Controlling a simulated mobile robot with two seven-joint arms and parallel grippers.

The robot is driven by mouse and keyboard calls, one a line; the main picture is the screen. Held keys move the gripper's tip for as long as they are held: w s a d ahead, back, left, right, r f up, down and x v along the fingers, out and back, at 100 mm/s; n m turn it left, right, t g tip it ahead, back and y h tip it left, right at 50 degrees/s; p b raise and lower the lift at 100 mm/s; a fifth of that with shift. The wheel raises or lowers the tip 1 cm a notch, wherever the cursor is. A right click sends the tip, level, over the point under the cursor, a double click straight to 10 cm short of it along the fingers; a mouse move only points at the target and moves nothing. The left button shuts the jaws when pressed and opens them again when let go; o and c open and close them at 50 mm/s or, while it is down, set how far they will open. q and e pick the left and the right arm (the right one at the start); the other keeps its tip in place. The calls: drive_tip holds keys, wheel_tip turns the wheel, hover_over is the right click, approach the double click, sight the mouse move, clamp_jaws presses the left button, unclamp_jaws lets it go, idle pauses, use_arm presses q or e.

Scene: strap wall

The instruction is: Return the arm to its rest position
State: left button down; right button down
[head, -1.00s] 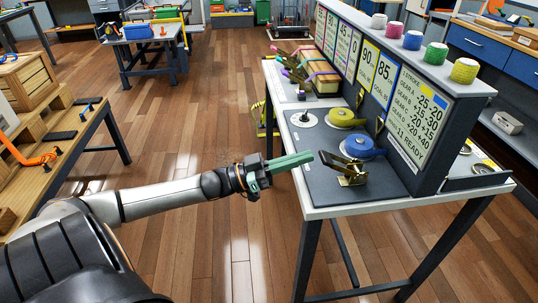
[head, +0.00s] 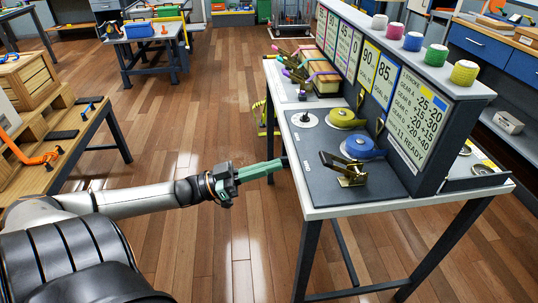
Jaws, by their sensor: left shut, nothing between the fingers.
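My left gripper (head: 262,171) has green fingers lying together and is shut with nothing between them. My left arm comes in from the lower left and is stretched toward the right. My right gripper is not in view.
On the bench are a blue strap reel (head: 363,147), a yellow strap reel (head: 347,117), a brass-coloured ratchet (head: 346,170) and an upright panel of signs (head: 407,117). A wooden bench (head: 68,146) stands at left. The floor (head: 180,120) between is clear.

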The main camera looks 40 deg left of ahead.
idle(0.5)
use_arm(q)
drive_tip(key=s+d+f+n+y+p, duration=0.2)
drive_tip(key=d+f+n+y+p, duration=0.15)
drive_tip(key=f, duration=0.25)
drive_tip(key=s+d+f+n+y+p, duration=0.1)
drive_tip(key=d+f+n+y+p, duration=0.15)
drive_tip(key=f+y, duration=0.3)
drive_tip(key=s+d+f+g+y+p, duration=0.2)
drive_tip(key=s+d+f+g, duration=0.4)
drive_tip(key=d, duration=0.5)
drive_tip(key=s+f+p, duration=0.1)
drive_tip(key=s+f, duration=0.1)
drive_tip(key=s, duration=0.1)
drive_tip(key=shift+s+d+g, duration=0.2)
drive_tip(key=shift+d+g, duration=0.05)
drive_tip(key=shift+g, duration=0.05)
